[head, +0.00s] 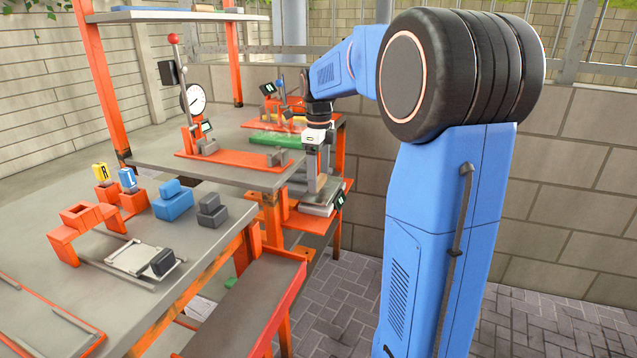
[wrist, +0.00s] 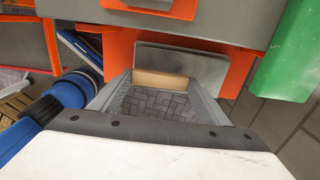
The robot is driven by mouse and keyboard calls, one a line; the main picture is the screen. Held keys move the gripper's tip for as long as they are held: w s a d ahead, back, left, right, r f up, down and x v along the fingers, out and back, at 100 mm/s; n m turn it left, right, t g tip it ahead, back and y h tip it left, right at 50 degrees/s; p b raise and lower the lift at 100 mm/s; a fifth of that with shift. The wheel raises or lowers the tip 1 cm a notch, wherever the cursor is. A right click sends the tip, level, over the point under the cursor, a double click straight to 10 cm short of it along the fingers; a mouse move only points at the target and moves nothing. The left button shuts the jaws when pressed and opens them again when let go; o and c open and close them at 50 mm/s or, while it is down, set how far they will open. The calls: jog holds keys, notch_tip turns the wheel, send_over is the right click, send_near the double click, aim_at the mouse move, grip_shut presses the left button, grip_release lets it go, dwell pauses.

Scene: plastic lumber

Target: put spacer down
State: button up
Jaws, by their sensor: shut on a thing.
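My gripper (head: 318,178) points down beside the right end of the grey bench, above a low grey platform with a small display (head: 322,203). In the wrist view its two grey fingers (wrist: 160,84) are shut on a tan, bar-like piece, which I take as the spacer (wrist: 160,79). The spacer spans between the fingertips. Brick paving shows between the fingers, nearer than the spacer. A grey plate (wrist: 182,66) on orange lies just beyond the spacer. I cannot tell whether they touch. In the head view the spacer is hard to make out.
The near table (head: 205,238) bears a blue block (head: 173,204), a grey block (head: 211,213), an orange bracket (head: 82,225) and R and L holders. A dial gauge (head: 194,99) stands on the bench, with a green piece (head: 274,140) behind. Paved floor is free below.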

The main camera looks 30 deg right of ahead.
aim_at(319, 179)
jog(key=shift+f, duration=1.25)
jog(key=shift+f, duration=0.2)
jog(key=o, duration=1)
jog(key=shift+o, duration=0.2)
jog(key=shift+r, duration=0.15)
notch_tip(319, 179, up, 12)
jog(key=s+a+n+t, duration=0.1)
jog(key=s+a+n, duration=0.5)
jog(key=s, duration=0.1)
jog(key=s+a+f+n+t, duration=0.2)
jog(key=s+a+f+n, duration=0.3)
jog(key=s+f+n, duration=0.3)
jog(key=s+a+f+n+t, duration=0.1)
jog(key=s+a+f+n, duration=0.3)
jog(key=s+f+n, duration=0.4)
jog(key=s+n, duration=0.6)
jog(key=s, duration=0.1)
jog(key=shift+a+f+t, duration=0.25)
jog(key=shift+a+t, duration=0.15)
